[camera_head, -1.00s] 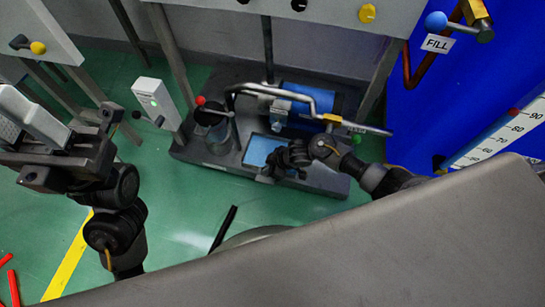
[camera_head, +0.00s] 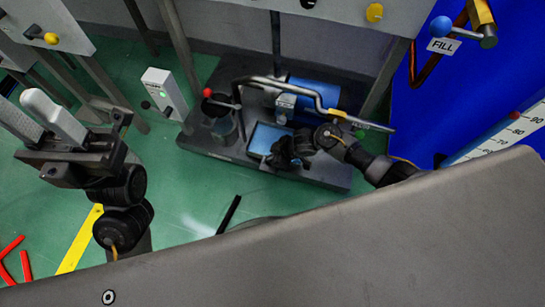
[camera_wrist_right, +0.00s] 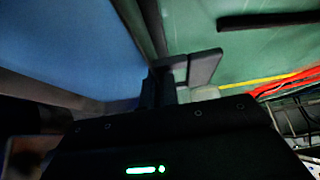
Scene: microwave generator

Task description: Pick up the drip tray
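The drip tray looks to be the shallow blue-floored tray with a grey rim (camera_head: 262,138), lying on the dark base plate. My right gripper (camera_head: 284,154) is low at the tray's right front edge and hides that corner. In the right wrist view the tray's blue floor (camera_wrist_right: 70,50) fills the left. The right fingertips (camera_wrist_right: 182,72) are at its rim there; whether they press on it cannot be told. My left gripper (camera_head: 38,118) is raised at the left, away from the tray, with its two light fingers apart and empty.
A grey bent pipe (camera_head: 290,88) passes above the tray, beside a blue cylinder (camera_head: 326,94). A red-handled cup-like vessel (camera_head: 218,110) stands left of the tray. A large blue tank (camera_head: 440,105) stands at the right. Green floor (camera_head: 185,195) is open in front, with a dark bar (camera_head: 228,214).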

